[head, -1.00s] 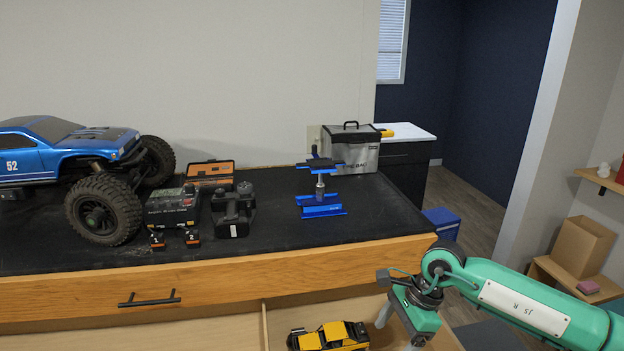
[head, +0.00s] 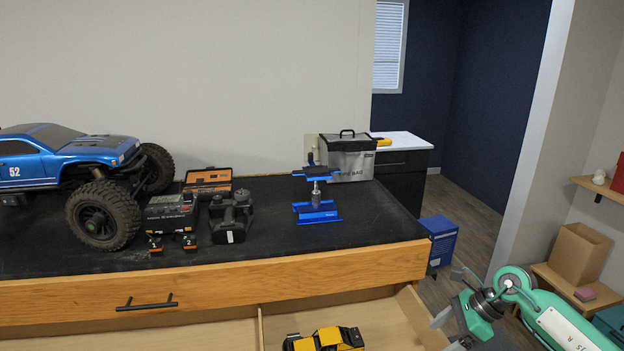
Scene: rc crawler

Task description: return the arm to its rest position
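My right arm (head: 560,318) is green and comes in from the right. Its gripper (head: 445,298) is in the lower right, off the right end of the bench, with its two grey fingers apart and nothing seen between them. My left arm and gripper are not in view.
The black-topped bench (head: 270,235) holds a blue RC truck (head: 70,160), a charger (head: 172,214), a blue stand (head: 316,212) and a grey bag (head: 350,158). The drawer below (head: 200,335) is open with a yellow toy vehicle (head: 325,341) inside. Wooden shelves (head: 570,285) stand at the right.

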